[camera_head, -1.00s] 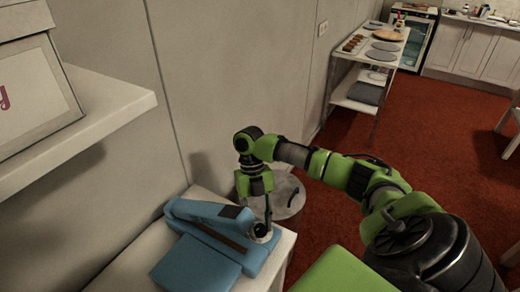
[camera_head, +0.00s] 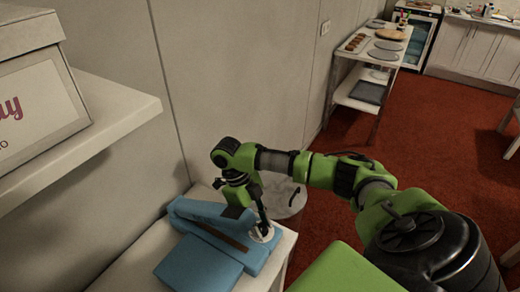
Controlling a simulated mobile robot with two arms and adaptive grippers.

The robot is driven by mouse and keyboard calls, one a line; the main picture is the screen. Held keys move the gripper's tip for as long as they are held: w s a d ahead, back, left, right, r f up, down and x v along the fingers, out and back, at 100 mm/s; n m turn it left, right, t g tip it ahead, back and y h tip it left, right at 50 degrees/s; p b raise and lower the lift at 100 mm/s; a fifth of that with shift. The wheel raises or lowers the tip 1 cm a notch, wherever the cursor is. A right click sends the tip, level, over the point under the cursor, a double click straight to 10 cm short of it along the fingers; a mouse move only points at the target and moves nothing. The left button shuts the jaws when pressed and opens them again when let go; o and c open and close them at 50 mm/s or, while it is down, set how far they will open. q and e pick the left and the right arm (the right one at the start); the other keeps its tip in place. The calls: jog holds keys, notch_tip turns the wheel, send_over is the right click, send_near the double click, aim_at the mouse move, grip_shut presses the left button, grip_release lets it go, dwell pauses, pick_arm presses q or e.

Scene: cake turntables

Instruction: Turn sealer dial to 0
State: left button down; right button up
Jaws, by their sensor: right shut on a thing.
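The blue sealer (camera_head: 205,250) stands on a white table by the wall. Its dial (camera_head: 262,234) is a small round pale part at the sealer's right end. My right gripper (camera_head: 261,226) points down from above and is shut on the dial. The fingers hide most of the dial, so its marks and setting cannot be read. My left gripper is not in view.
The white table (camera_head: 140,268) has some bare room left of the sealer. A white shelf (camera_head: 110,125) with a box (camera_head: 38,95) juts out at upper left. A round bin (camera_head: 285,200) stands behind my right arm. A rack (camera_head: 362,85) with trays stands farther back.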

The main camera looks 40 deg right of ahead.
dwell(0.6)
jog(key=o, duration=0.8)
jog(key=shift+o, duration=0.2)
jog(key=v, duration=1.1)
jog(key=shift+w+r, duration=0.25)
jog(key=shift+r, duration=0.1)
jog(key=shift+a, duration=0.15)
